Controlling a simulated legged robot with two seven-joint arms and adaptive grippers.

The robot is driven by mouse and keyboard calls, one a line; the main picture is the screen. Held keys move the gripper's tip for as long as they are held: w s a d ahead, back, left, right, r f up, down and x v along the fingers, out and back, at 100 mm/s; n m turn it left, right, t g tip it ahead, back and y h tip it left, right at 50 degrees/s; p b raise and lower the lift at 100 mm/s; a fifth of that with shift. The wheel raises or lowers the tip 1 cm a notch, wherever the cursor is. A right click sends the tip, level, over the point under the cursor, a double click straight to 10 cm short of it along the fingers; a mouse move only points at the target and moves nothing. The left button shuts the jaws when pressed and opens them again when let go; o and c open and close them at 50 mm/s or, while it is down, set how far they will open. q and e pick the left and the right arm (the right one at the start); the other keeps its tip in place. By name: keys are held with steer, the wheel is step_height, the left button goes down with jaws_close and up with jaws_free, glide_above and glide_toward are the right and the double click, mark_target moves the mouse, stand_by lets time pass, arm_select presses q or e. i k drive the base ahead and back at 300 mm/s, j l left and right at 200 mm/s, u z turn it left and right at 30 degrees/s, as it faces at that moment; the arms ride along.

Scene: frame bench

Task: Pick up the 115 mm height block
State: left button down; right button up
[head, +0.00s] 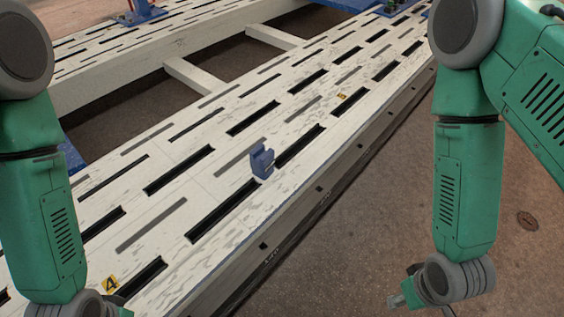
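A small blue block (262,163) stands upright on the pale slotted bench (212,178), close to its near edge and beside a long dark slot. It has a notch in its top. Its height cannot be read from here. My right gripper (402,300) shows only in part at the bottom right, below the wrist of my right arm. It is well apart from the block, over the floor side of the bench; its finger opening cannot be made out. My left arm comes down at the left edge, and its gripper is cut off by the bottom of the picture.
The bench top has rows of dark slots and cross beams with open gaps (115,106) behind. Yellow number labels (110,285) sit on it. Blue fixtures (140,10) stand at the far end. Bare brown floor (370,215) lies in front of the bench.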

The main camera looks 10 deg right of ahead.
mark_target(262, 161)
steer(key=i+l+z, duration=0.1)
steer(key=i+l, duration=0.15)
steer(key=l, duration=0.15)
steer(key=i+l, duration=0.2)
steer(key=l, duration=0.2)
steer(key=i+l+z, duration=0.15)
steer(key=l, duration=0.25)
steer(key=i, duration=0.1)
